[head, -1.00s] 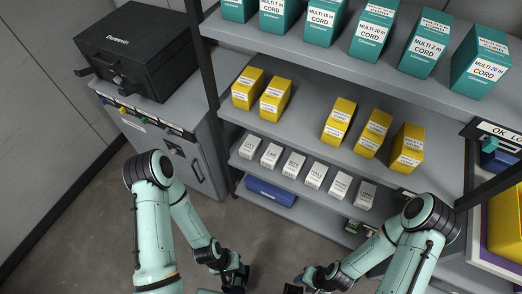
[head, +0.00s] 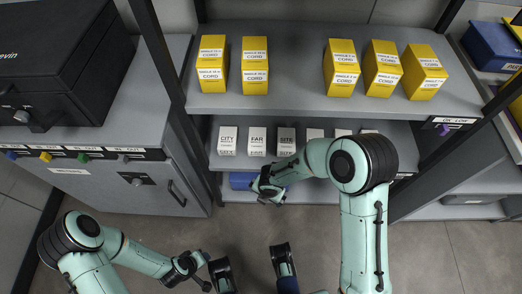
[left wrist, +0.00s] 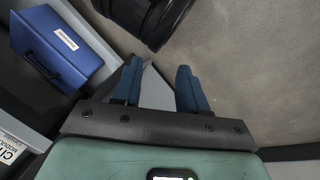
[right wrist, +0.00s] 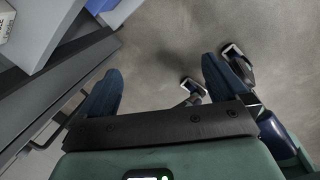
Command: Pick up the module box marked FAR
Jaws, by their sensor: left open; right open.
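The white module box marked FAR (head: 257,140) stands on the lower shelf, second from the left, between the CITY box (head: 228,140) and the SITE box (head: 286,140). My right gripper (head: 268,190) is open and empty, in front of and below the FAR box, apart from it. Its spread fingers show in the right wrist view (right wrist: 163,88). My left gripper (head: 197,272) is low in front of the cabinet, away from the boxes. Its fingers are open and empty in the left wrist view (left wrist: 157,88). The FAR box cannot be made out in either wrist view.
More white boxes stand to the right, partly hidden by my right arm. Yellow cord boxes (head: 255,66) stand on the shelf (head: 295,105) above. A blue case (left wrist: 58,45) lies below the white boxes. A grey cabinet (head: 125,185) with a black case (head: 60,60) adjoins at left.

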